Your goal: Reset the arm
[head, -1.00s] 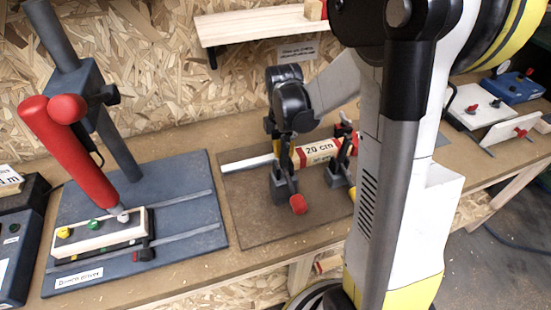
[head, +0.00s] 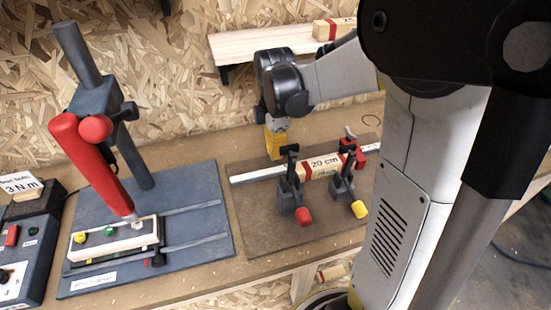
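My arm reaches in from the right. Its dark wrist hangs over the back of the brown board (head: 255,215). A yellow part (head: 276,143) shows below the wrist, near the metal rail. I cannot make out gripper fingers there, so I cannot tell whether it is open or shut. On the board, a wooden block marked "20 cm" (head: 322,164) with red bands lies along the rail. Two dark toggle clamps, one with a red tip (head: 303,216) and one with a yellow tip (head: 359,209), stand in front of it.
A press with a red handle (head: 90,165) stands on a blue-grey base (head: 200,260) at left. A control box (head: 28,250) is at the far left. A wooden shelf (head: 270,43) is on the chipboard wall behind my wrist, with a red-banded block (head: 335,28) on it.

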